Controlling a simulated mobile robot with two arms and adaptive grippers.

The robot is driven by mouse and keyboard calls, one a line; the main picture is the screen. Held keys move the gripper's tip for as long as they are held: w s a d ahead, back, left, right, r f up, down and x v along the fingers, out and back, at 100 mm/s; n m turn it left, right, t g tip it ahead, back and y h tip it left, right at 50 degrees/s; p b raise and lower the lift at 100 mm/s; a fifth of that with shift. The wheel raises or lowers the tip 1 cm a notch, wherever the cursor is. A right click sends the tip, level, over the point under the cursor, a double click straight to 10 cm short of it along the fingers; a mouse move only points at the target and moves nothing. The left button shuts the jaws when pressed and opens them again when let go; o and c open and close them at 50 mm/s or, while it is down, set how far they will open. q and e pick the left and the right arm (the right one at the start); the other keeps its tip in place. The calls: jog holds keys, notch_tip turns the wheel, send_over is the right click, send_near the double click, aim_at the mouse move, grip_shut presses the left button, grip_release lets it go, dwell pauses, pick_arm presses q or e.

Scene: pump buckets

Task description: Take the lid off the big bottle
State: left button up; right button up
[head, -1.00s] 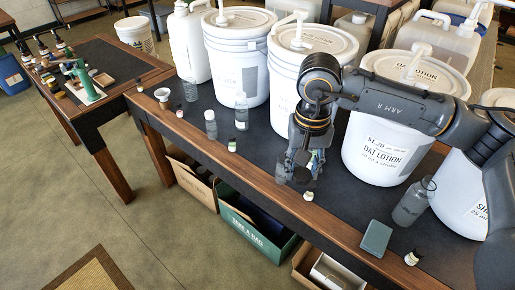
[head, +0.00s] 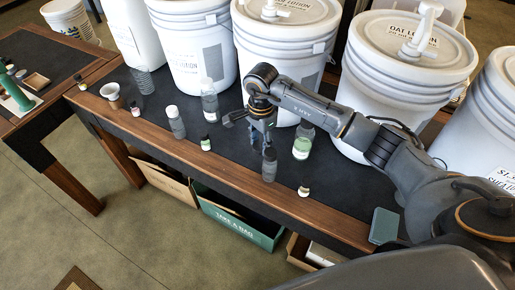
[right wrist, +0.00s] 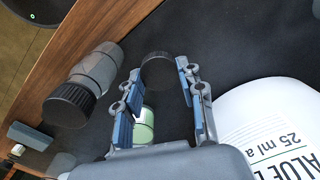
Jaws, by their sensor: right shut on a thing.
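My right gripper (head: 262,138) points down over the near part of the table. In the right wrist view its two fingers (right wrist: 158,82) are shut on a round black lid (right wrist: 158,70). A grey bottle (head: 269,169) with a dark cap stands just below and beside the gripper; it also shows in the right wrist view (right wrist: 97,69), with its black ribbed cap. A clear bottle with green liquid (head: 302,146) stands to the right of the gripper; part of it shows between the fingers (right wrist: 144,132). I cannot tell which bottle the held lid belongs to. My left gripper is out of view.
Large white pump buckets (head: 195,55) line the back of the table. Small bottles (head: 205,144) and a grey bottle (head: 176,122) stand to the left. A tiny bottle (head: 304,189) and a green-grey block (head: 384,226) are near the front edge. Open boxes (head: 240,222) sit below.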

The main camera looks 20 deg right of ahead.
aim_at(260, 157)
notch_tip(260, 157, down, 4)
jog(key=shift+f, duration=0.1)
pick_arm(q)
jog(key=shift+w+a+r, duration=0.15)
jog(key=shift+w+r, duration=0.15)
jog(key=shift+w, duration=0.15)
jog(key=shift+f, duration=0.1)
pick_arm(e)
jog(key=shift+f, duration=0.1)
jog(key=shift+f, duration=0.15)
jog(key=o, duration=1.3)
